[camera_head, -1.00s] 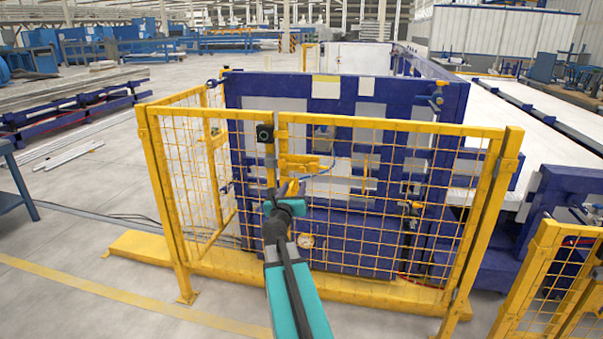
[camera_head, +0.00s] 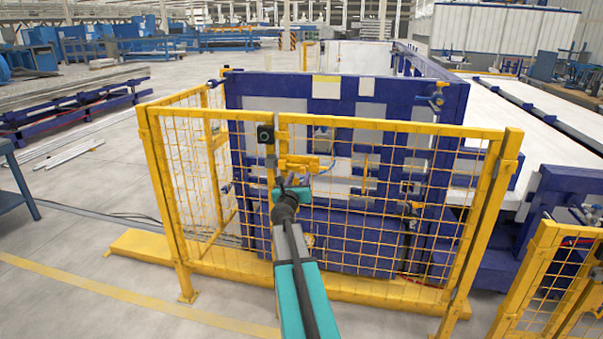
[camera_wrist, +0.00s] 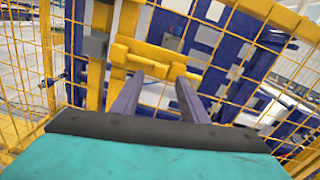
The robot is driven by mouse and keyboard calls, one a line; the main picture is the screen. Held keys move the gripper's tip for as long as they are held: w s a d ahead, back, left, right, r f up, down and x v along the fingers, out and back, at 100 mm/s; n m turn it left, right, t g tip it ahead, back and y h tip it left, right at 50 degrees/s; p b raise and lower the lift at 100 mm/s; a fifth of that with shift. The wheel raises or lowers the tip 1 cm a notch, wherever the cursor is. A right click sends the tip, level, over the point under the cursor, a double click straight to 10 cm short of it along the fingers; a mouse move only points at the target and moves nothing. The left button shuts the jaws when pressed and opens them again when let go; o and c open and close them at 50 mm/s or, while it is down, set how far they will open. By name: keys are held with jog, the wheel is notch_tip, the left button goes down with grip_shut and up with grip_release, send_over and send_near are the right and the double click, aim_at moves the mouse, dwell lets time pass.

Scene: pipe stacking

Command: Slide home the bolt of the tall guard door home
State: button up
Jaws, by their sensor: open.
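The tall guard door is a yellow mesh panel (camera_head: 400,127) in a yellow frame, in front of a blue machine. Its bolt (camera_head: 300,163) is a yellow bar block near the upper left of the mesh, beside an upright post with a small black box (camera_head: 265,133). In the wrist view the bolt (camera_wrist: 150,58) lies just beyond my fingertips, with a short yellow piece sticking out at its right end. My gripper (camera_wrist: 157,88) is open, its two purple-grey fingers apart and nothing between them. In the head view my gripper (camera_head: 290,182) is just below the bolt; contact cannot be told.
A yellow floor beam (camera_head: 145,246) runs along the door's foot. A lower yellow mesh fence (camera_head: 560,285) stands at the right front. A blue table (camera_head: 12,180) is at the left edge. The floor at the front left is clear.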

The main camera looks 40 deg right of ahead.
aim_at(302, 171)
jog(key=shift+p+x, duration=0.35)
jog(key=shift+x, duration=2.1)
grip_shut()
